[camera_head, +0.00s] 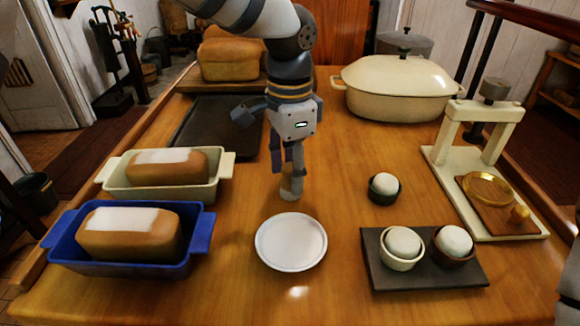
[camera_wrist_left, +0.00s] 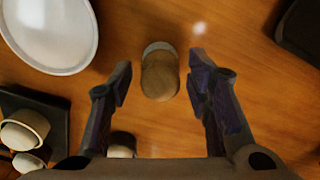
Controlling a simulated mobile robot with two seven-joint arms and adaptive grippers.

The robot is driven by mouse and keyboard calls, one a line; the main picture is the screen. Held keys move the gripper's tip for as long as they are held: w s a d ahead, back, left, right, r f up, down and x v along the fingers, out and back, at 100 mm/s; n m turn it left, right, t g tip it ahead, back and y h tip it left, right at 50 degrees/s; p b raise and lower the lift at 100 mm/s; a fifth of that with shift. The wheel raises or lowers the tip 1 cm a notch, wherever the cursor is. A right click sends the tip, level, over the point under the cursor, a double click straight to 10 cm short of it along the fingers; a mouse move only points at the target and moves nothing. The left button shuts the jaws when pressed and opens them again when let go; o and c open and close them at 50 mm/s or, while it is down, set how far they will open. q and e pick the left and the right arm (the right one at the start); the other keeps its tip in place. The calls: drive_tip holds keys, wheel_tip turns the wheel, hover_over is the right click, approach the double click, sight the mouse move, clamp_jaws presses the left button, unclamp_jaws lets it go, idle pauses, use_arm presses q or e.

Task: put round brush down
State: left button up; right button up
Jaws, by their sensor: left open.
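The round brush (camera_wrist_left: 160,76) has a short wooden handle and a pale band at one end. It is on the table between the fingertips of my left gripper (camera_wrist_left: 162,66), with visible gaps to both fingers in the left wrist view. In the head view the brush (camera_head: 291,187) stands on the wood just below my left gripper (camera_head: 289,162), which points down and partly hides it. My left gripper is open and does not hold the brush. My right gripper does not show.
A white plate (camera_head: 291,242) lies just in front of the brush. Loaf tins, blue (camera_head: 197,238) and cream (camera_head: 219,172), stand left. A dark tray (camera_head: 425,279) with two dough cups and a single cup (camera_head: 384,188) are right. A press (camera_head: 479,139) and casserole (camera_head: 397,90) stand farther back.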

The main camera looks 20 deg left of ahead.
sight(290, 167)
use_arm(q)
wheel_tip(290, 167, up, 12)
drive_tip(key=shift+r, duration=0.2)
